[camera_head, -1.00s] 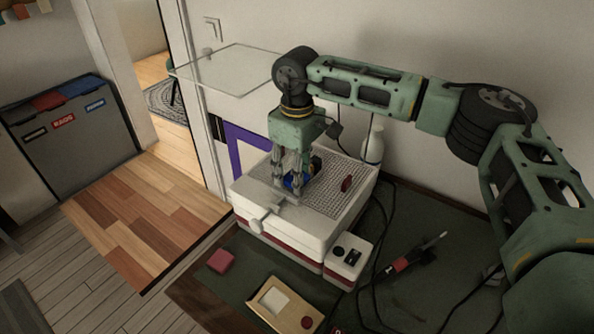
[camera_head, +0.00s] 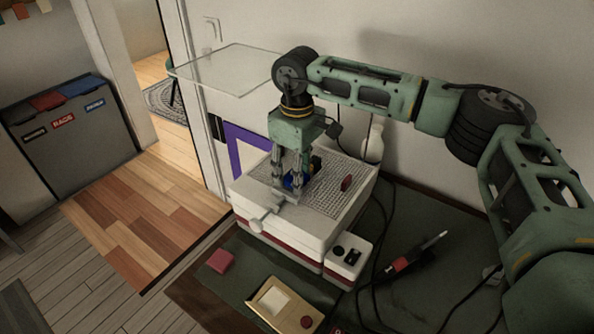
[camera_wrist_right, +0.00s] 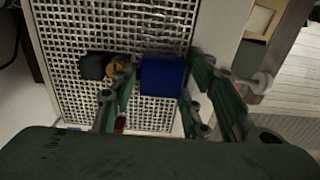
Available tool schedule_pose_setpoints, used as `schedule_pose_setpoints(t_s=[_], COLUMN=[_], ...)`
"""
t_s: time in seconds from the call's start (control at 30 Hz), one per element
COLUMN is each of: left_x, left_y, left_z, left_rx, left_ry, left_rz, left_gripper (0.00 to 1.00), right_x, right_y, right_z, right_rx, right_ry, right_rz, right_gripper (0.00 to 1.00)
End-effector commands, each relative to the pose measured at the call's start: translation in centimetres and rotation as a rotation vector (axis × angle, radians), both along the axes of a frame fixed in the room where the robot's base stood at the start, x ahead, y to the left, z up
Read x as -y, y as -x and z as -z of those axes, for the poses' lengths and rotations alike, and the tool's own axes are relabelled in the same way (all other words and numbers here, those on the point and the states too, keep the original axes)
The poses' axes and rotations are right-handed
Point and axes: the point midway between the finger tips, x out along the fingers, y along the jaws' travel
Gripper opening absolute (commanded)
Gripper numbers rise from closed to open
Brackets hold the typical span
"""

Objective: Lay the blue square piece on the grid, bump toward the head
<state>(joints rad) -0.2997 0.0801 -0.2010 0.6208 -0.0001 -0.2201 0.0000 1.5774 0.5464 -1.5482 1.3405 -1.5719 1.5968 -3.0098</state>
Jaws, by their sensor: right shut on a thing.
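The blue square piece (camera_wrist_right: 163,75) is at the grid (camera_wrist_right: 110,25) of a white box-shaped machine. My right gripper (camera_head: 287,188) points down over the near left part of the grid (camera_head: 338,200), shut on the blue piece. In the wrist view the piece shows between its fingers (camera_wrist_right: 155,98). I cannot tell whether the piece touches the grid. Its bump cannot be made out. My left gripper is out of view.
A black piece (camera_wrist_right: 93,66) and an orange piece (camera_wrist_right: 121,70) sit close beside the blue one. A clear panel (camera_head: 226,68) is raised behind. Cables and a pen-like tool (camera_head: 408,261) lie right of the machine.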

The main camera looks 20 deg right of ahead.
Motion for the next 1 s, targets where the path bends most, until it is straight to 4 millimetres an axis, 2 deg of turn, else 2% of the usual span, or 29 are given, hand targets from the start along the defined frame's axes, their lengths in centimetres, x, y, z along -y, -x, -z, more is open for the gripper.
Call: schedule_pose_setpoints(t_s=[0.47,0.5,0.73,1.0], left_x=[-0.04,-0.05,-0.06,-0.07], left_y=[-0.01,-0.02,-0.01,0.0], left_z=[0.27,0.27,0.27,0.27], left_rx=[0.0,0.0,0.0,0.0], left_ry=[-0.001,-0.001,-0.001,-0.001], left_rz=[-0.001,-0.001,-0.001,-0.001], left_gripper=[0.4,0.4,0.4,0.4], right_x=[-0.02,-0.03,-0.03,0.01], right_y=[0.0,0.01,0.01,-0.02], right_z=[0.44,0.44,0.43,0.42], right_rx=[-0.001,-0.001,-0.001,0.0], right_ry=[-0.001,-0.001,-0.001,0.0], right_rz=[0.0,0.0,0.0,0.0], right_gripper=[0.14,0.44,0.64,0.64])
